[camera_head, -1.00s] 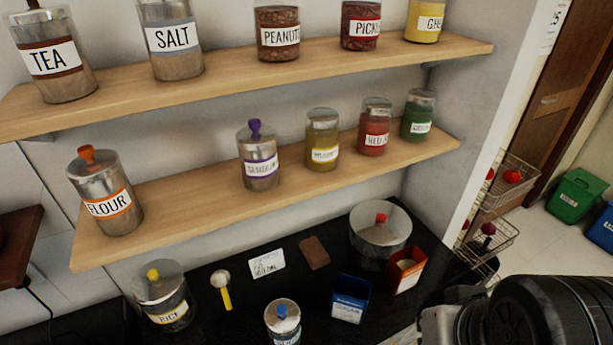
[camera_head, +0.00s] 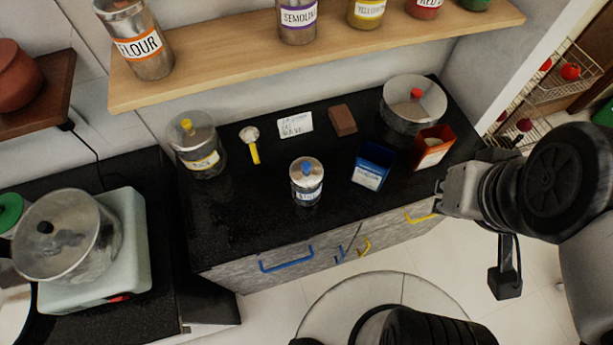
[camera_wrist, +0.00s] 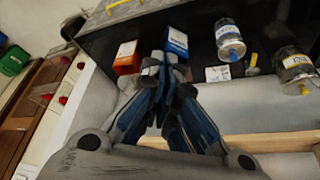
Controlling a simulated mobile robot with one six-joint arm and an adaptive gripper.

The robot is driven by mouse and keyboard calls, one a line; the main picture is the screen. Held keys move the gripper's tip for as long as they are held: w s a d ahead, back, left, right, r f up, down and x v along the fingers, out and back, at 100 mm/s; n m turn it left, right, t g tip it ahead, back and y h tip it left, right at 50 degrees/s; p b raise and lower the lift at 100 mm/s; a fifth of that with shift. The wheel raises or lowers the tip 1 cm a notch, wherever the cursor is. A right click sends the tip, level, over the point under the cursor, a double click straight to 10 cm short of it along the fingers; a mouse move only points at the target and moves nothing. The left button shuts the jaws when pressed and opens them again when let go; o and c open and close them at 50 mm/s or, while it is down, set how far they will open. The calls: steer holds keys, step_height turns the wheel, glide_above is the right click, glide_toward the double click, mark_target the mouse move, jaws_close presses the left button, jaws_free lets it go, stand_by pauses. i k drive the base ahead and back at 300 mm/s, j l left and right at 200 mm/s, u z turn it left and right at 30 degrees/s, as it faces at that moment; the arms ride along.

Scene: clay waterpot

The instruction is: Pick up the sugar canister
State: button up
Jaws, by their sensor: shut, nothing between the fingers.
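The canister with a blue knob (camera_head: 307,184) is a clear jar with a metal lid and a small label, too small to read surely. It stands upright near the front of the black counter in the head view, and appears upper right in the wrist view (camera_wrist: 229,40). My gripper (camera_wrist: 162,72) is shut and empty. In the wrist view it points towards the blue box and the orange-red box, with the canister off to its right. In the head view my arm is at the right, beyond the counter, apart from the canister.
A blue box (camera_head: 372,168) stands right of the canister, with an orange-red box (camera_head: 431,150) and a large red-knobbed pot (camera_head: 413,105) beyond. A yellow-knobbed jar (camera_head: 197,148) and a measuring spoon (camera_head: 251,143) are left. A wooden shelf (camera_head: 230,62) overhangs the back.

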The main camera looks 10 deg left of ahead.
mark_target(305, 197)
steer(key=i+l+u, duration=0.15)
steer(key=l, duration=0.25)
steer(key=l+u, duration=0.15)
steer(key=l, duration=0.25)
steer(key=u, duration=1.35)
